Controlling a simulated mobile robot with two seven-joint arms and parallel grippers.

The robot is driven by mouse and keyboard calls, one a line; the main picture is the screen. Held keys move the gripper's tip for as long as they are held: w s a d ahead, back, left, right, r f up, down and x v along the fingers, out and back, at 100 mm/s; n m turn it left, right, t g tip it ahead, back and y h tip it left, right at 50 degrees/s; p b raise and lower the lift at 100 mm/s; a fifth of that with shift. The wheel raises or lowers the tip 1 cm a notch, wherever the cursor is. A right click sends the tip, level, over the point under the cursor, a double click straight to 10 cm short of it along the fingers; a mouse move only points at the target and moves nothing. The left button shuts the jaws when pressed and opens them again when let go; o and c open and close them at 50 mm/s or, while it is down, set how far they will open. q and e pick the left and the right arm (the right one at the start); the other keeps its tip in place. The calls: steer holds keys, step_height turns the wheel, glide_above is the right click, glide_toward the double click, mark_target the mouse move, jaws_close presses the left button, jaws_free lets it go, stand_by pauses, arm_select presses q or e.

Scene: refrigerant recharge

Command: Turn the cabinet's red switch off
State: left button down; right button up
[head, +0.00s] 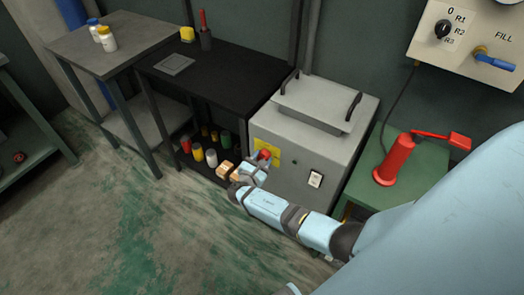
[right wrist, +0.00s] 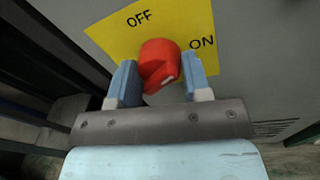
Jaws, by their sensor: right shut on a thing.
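The red switch (head: 264,154) is a round knob on a yellow plate (head: 259,134) on the front of the grey cabinet (head: 312,150). In the right wrist view the red knob (right wrist: 158,62) sits below the printed OFF, with ON to its right on the yellow plate (right wrist: 105,36). A small white mark shows low on the knob; I cannot tell which label it points to. My right gripper (right wrist: 158,84) has its blue fingers on both sides of the knob, shut on it. In the head view the right gripper (head: 257,166) reaches the cabinet front. My left gripper is not in view.
The cabinet has a lid with dark handles and a white rocker switch (head: 316,179). A red pump-like tool (head: 396,160) stands on a green stand to the right. A black shelf table (head: 220,75) with several cans below stands left. Floor at front left is clear.

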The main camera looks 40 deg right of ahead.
steer(key=n+p, duration=0.2)
steer(key=shift+w+r+n, duration=0.1)
steer(key=shift+r+n, duration=0.2)
steer(key=shift+n, duration=0.1)
steer(key=shift+n+g+p, duration=0.4)
steer(key=shift+n+p, duration=0.7)
steer(key=shift+n, duration=0.1)
steer(key=shift+n+p, duration=0.65)
steer(key=shift+n, duration=0.55)
steer(key=n+p, duration=0.1)
steer(key=n, duration=0.1)
steer(key=shift+f+n+g, duration=0.15)
steer(key=shift+n+g, duration=0.15)
steer(key=shift+g, duration=0.1)
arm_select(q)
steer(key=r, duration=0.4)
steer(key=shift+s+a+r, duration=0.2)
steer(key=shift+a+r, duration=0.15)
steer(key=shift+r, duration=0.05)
arm_select(e)
steer(key=shift+n, duration=0.4)
steer(key=o, duration=0.9)
steer(key=shift+d+f, duration=0.1)
